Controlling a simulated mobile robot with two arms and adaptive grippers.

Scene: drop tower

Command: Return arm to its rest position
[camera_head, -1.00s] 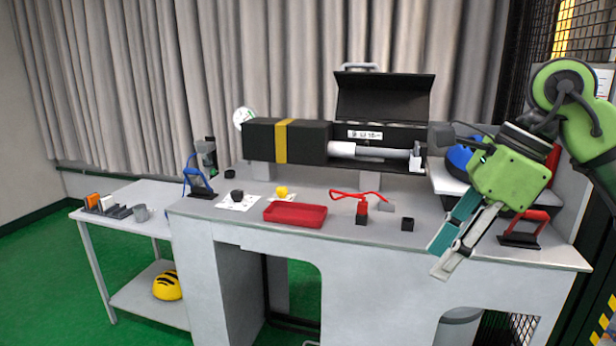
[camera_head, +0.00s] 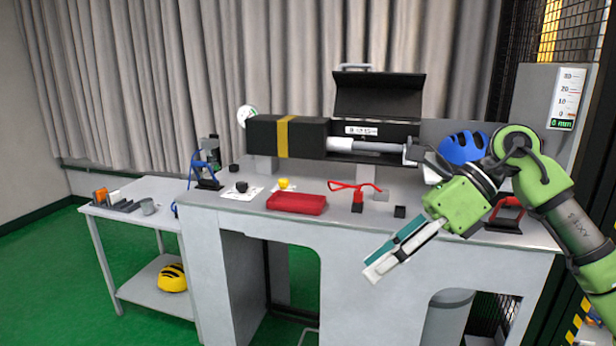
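My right arm comes in from the right side, green with grey joints. Its gripper (camera_head: 391,252) hangs in front of the bench's front edge, pointing down and to the left. Its teal and pale finger parts lie close alongside each other, and I cannot tell how wide they are apart. Nothing shows held in it. My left arm and gripper are not in view.
A side table (camera_head: 135,225) stands left.

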